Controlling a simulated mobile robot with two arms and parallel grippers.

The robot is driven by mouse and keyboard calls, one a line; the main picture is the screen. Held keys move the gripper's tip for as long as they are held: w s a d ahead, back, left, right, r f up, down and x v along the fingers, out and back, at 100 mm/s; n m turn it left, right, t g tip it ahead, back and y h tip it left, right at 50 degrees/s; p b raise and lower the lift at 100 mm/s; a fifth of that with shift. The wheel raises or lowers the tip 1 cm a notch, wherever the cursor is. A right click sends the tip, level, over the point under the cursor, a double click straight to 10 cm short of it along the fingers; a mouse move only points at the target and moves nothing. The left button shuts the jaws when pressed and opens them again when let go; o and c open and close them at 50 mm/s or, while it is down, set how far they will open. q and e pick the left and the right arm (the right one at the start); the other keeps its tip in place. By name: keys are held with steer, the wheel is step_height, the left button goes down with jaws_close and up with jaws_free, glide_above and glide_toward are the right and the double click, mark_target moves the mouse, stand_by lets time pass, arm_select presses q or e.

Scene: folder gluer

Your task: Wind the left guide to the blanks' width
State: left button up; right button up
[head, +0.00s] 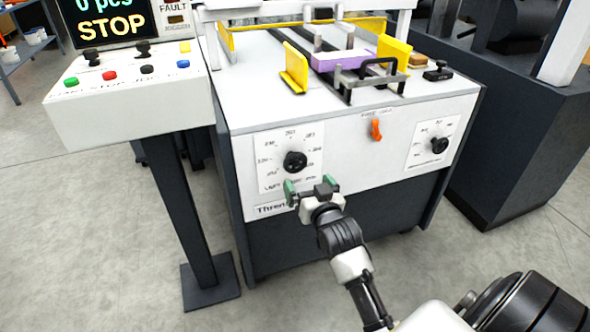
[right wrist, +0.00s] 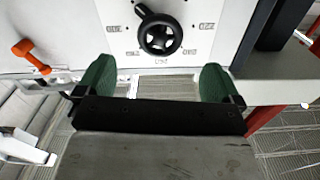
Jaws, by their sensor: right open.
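The left guide (head: 294,68) is a yellow upright plate on the machine's top, left of the purple blanks (head: 341,62) and apart from them. Its likely control, a black handwheel (head: 295,162), sits in a numbered dial on the front panel's left; it also shows in the right wrist view (right wrist: 160,35). My right gripper (head: 310,188) is open and empty, its green fingers just below the handwheel in the head view. In the right wrist view, the fingers (right wrist: 156,82) stand wide apart, with the wheel beyond them, untouched. My left gripper is not in view.
A second black knob (head: 439,146) with a dial is at the panel's right. An orange lever (head: 376,130) sits between the dials. A yellow right guide (head: 394,58) stands right of the blanks. A button console (head: 130,105) on a post stands left, its screen reading STOP.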

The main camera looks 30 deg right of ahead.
mark_target(296, 165)
arm_select(q)
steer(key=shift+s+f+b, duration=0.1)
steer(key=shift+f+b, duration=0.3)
steer(key=shift+b, duration=0.5)
arm_select(e)
steer(key=x, duration=0.9)
steer(key=shift+w, duration=0.2)
steer(key=c, duration=0.9)
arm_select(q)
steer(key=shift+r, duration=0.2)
